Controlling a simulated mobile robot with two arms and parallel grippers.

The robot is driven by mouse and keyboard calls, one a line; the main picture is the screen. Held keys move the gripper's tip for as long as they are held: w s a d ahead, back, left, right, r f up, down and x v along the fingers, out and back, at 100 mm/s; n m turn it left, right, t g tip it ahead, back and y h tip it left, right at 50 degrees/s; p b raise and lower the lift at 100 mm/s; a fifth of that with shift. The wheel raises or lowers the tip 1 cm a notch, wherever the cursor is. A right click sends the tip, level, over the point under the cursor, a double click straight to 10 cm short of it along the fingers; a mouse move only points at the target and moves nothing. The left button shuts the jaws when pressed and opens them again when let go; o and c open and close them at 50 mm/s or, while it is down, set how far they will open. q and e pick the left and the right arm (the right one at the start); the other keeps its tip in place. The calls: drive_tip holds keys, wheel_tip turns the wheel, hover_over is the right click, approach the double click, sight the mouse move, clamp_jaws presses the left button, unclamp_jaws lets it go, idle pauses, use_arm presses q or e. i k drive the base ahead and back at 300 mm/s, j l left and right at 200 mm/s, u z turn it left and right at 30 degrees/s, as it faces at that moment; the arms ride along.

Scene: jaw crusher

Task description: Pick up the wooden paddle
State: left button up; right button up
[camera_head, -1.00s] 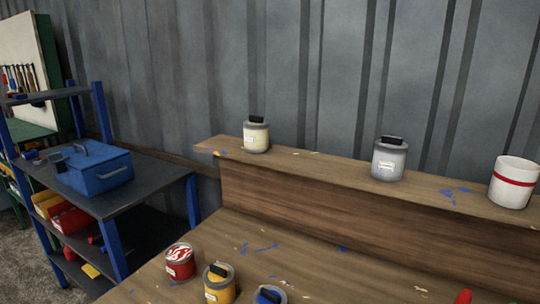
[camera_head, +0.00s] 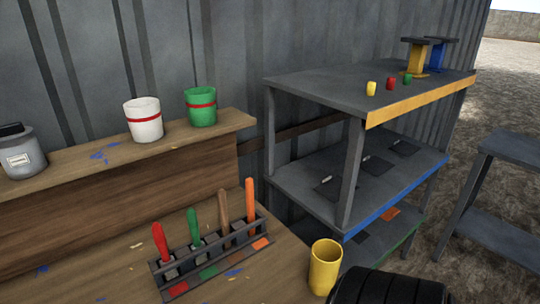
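A dark rack (camera_head: 212,262) stands on the wooden bench and holds several upright tools with coloured handles. The brown, wood-coloured handle (camera_head: 224,210) is third from the left and looks like the wooden paddle. Its lower end is hidden in the rack. Beside it stand a red handle (camera_head: 160,242), a green handle (camera_head: 193,224) and an orange handle (camera_head: 250,199). Neither of my grippers is in view.
A yellow cup (camera_head: 325,266) stands right of the rack. A white pot (camera_head: 144,120), a green pot (camera_head: 201,106) and a grey can (camera_head: 20,153) stand on the raised ledge. A dark shelf unit (camera_head: 330,88) is at the right. A black ribbed shape fills the bottom edge.

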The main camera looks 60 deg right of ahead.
sight(222, 204)
drive_tip(key=z, duration=1.45)
drive_tip(key=u, duration=0.45)
drive_tip(key=k+u, duration=0.1)
drive_tip(key=u, duration=0.35)
drive_tip(key=j+u, duration=0.1)
drive_tip(key=u, duration=0.8)
drive_tip(key=j+u, duration=0.15)
drive_tip(key=u, duration=0.35)
drive_tip(key=z, duration=2.3)
drive_tip(key=k+l, duration=0.05)
drive_tip(key=l, duration=0.05)
